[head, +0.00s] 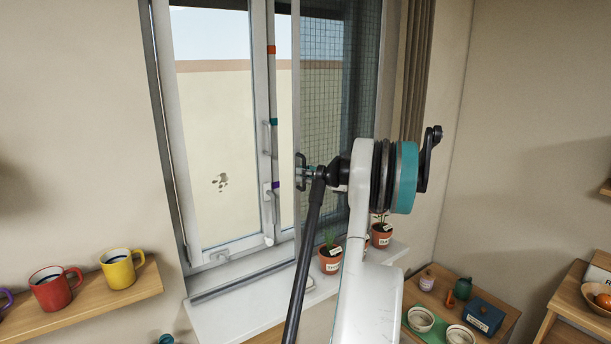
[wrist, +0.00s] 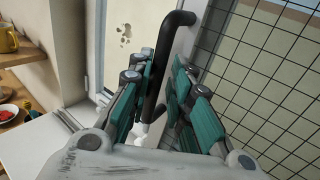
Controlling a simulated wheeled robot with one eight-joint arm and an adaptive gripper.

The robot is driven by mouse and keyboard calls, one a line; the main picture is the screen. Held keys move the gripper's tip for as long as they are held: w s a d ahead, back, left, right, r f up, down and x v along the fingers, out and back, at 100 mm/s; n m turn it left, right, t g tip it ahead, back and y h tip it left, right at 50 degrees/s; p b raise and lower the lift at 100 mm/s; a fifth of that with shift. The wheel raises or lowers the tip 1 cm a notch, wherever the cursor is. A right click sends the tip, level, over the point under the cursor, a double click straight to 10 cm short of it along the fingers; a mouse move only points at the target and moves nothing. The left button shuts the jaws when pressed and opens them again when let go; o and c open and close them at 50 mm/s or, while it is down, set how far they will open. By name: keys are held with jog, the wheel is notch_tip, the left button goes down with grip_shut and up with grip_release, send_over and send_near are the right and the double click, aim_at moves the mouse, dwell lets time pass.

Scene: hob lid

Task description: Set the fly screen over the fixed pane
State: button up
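The fly screen (head: 322,85) is a dark mesh in a pale upright frame, standing over the right part of the window in the head view. Its mesh (wrist: 262,85) fills the right of the wrist view. A black bar handle (wrist: 183,18) is on the screen's frame. My gripper (wrist: 158,82) has its teal fingers on both sides of this handle, closed against it as far as I can see. In the head view my gripper (head: 309,172) is at the screen's left edge, partly hidden by my arm. The left pane (head: 215,150) is clear of mesh, with a dark smudge.
Orange, teal and purple bands mark the upright beside the left pane, near a window handle (head: 267,137). Potted plants (head: 330,258) stand on the sill (head: 235,308). Mugs (head: 52,287) sit on a shelf at left. Low tables with bowls (head: 420,319) are at right.

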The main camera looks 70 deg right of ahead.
jog(key=s, duration=1.1)
jog(key=shift+s+d, duration=0.25)
jog(key=shift+s, duration=0.05)
